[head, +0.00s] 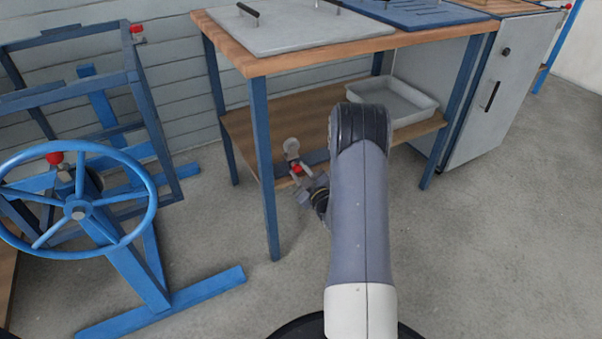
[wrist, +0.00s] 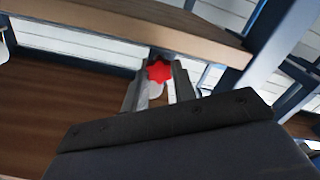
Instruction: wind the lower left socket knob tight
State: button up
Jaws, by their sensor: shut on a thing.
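The red lobed knob (head: 297,168) is at the front edge of the lower shelf, by the left end of the workbench. In the wrist view the knob (wrist: 158,70) sits between the two finger tips. My gripper (head: 300,176) is shut on it, one finger on each side. The gripper (wrist: 160,80) covers part of the knob, and its socket is hidden. I cannot tell how tight the knob is. A small pale round piece (head: 291,147) shows just above the knob in the head view.
The workbench's blue left front leg (head: 266,165) stands close left of my gripper. A grey tray (head: 400,103) is on the lower shelf (head: 250,122). A blue handwheel (head: 78,210) and frame stand at left, with other red knobs (head: 54,158). The floor at right is clear.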

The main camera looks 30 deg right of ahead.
jog(key=n, duration=0.5)
jog(key=shift+n, duration=0.3)
jog(key=n, duration=0.5)
jog(key=shift+a+f, duration=0.1)
jog(key=shift+n, duration=0.3)
jog(key=o, duration=1)
jog(key=shift+s+f, duration=0.15)
